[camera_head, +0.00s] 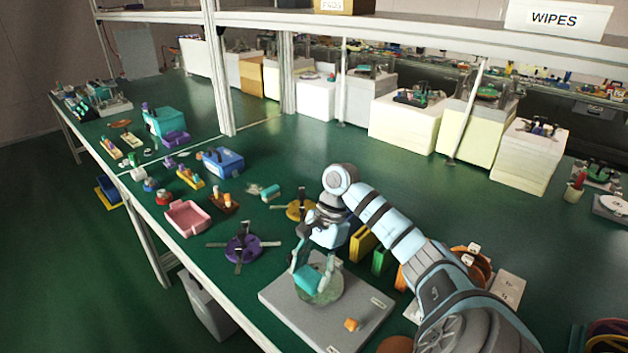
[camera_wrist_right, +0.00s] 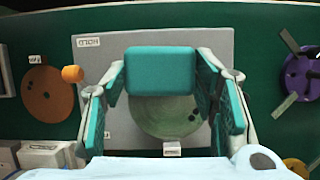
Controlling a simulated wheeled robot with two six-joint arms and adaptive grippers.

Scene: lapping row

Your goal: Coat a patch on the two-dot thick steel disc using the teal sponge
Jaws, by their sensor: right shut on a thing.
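My right gripper (camera_head: 309,272) is shut on the teal sponge (camera_head: 305,283), which also shows between the fingers in the right wrist view (camera_wrist_right: 160,70). The sponge is over the grey-green steel disc (camera_head: 328,291). In the right wrist view two dark dots show near the right edge of the disc (camera_wrist_right: 165,121), and the sponge hides its upper part. I cannot tell whether the sponge touches the disc. The disc lies on a grey plate (camera_head: 290,304) on the green bench. My left gripper is not in view.
A small orange block (camera_head: 352,324) is on the plate beside the disc. A purple spoked fixture (camera_head: 242,248) and a pink tray (camera_head: 187,217) stand to the left. Yellow and green upright pieces (camera_head: 381,260) stand close behind the plate on the right.

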